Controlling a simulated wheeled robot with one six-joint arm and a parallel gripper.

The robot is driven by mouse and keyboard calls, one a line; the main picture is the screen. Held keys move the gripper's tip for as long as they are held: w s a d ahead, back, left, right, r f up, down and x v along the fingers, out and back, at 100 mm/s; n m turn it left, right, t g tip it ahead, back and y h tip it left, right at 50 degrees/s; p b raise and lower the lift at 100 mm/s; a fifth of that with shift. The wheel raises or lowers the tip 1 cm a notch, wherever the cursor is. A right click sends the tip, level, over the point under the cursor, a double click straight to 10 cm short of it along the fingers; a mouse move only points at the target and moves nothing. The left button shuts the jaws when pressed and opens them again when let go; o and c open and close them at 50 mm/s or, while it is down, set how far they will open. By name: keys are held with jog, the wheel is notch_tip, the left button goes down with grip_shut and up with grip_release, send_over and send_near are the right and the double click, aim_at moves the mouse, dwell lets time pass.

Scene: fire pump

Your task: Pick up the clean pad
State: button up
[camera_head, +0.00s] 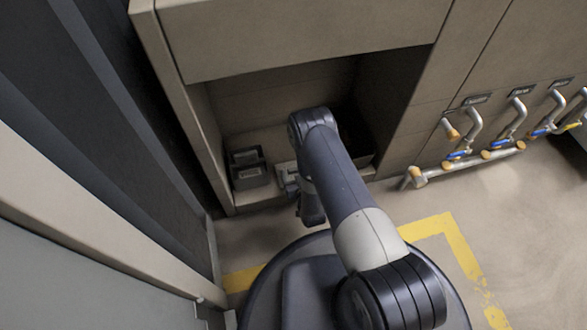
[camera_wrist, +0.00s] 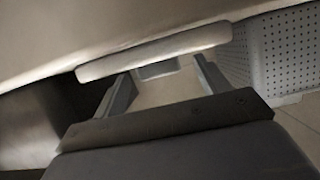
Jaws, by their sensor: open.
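A pale, flat slab with rounded edges, which looks like the clean pad (camera_wrist: 155,51), lies across the upper middle of the wrist view. My gripper (camera_wrist: 164,70) is open, with its two fingers apart and pointing towards the slab. Nothing is held between the fingers. I cannot tell whether the fingertips touch the slab or reach past its edge. In the head view my arm reaches into the low recess of the cabinet and hides most of my gripper. A small light shape (camera_head: 286,172) shows beside the wrist there, and I cannot tell whether it is the pad.
A grey two-part holder (camera_head: 249,169) with light pieces in it stands at the recess's left. A dark bin (camera_head: 362,158) stands at its right; a perforated grey wall (camera_wrist: 279,50) shows at the wrist view's right. Pipes with levers (camera_head: 470,140) line the cabinet front further right.

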jog(key=c, duration=1.1)
jog(key=shift+o, duration=0.2)
jog(key=shift+r, duration=0.1)
